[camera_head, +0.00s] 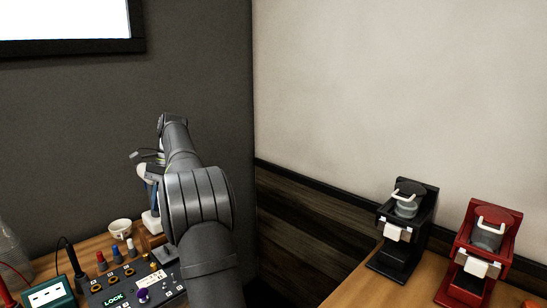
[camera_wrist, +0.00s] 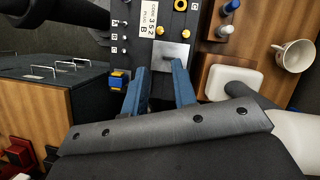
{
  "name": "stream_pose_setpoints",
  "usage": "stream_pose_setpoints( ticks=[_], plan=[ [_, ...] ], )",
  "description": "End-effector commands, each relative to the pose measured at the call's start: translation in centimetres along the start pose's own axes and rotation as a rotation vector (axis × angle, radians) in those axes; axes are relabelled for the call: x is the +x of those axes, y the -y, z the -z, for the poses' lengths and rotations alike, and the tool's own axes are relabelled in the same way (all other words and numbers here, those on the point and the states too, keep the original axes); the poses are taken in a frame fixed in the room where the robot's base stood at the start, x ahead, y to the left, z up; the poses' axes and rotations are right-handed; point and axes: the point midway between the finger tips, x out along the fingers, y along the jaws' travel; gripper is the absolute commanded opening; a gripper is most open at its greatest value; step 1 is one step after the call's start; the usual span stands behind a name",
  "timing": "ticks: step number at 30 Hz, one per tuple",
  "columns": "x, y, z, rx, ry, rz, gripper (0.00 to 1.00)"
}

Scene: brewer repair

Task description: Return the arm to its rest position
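My grey arm rises in the middle of the head view, and its own links hide much of its end. My gripper shows in the wrist view (camera_wrist: 160,82), with two blue fingers spread apart and nothing visible between them. The fingers hang over the near end of a dark control panel (camera_wrist: 150,30), which has a square metal plate (camera_wrist: 172,54) just beyond the fingertips. In the head view this panel (camera_head: 125,285) lies on the workbench at lower left and carries a LOCK label.
A white cup (camera_head: 120,230), coloured plugs and a teal-framed meter (camera_head: 49,294) crowd the bench around the panel. A black brewer (camera_head: 400,235) and a red brewer (camera_head: 480,255) stand on the right counter. A dark wall is close behind my arm. The air above the right counter is clear.

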Motion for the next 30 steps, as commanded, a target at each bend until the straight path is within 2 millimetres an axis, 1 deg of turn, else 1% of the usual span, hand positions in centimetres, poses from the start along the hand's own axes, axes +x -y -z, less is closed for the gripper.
stream_pose_setpoints(
  ticks=[3, 4, 11, 20, 30],
  plan=[
    [-1.3, 0.0, 0.1, 0.0, -0.001, 0.001, 0.25],
    [-1.1, 0.0, 0.0, 0.0, 0.002, -0.002, 0.25],
    [1.8, -0.1, -0.1, 0.001, 0.002, -0.002, 0.25],
    [7.0, 0.0, -0.1, 0.0, 0.003, -0.003, 0.25],
    [13.8, -0.1, -0.1, 0.0, 0.003, -0.003, 0.25]
  ],
)
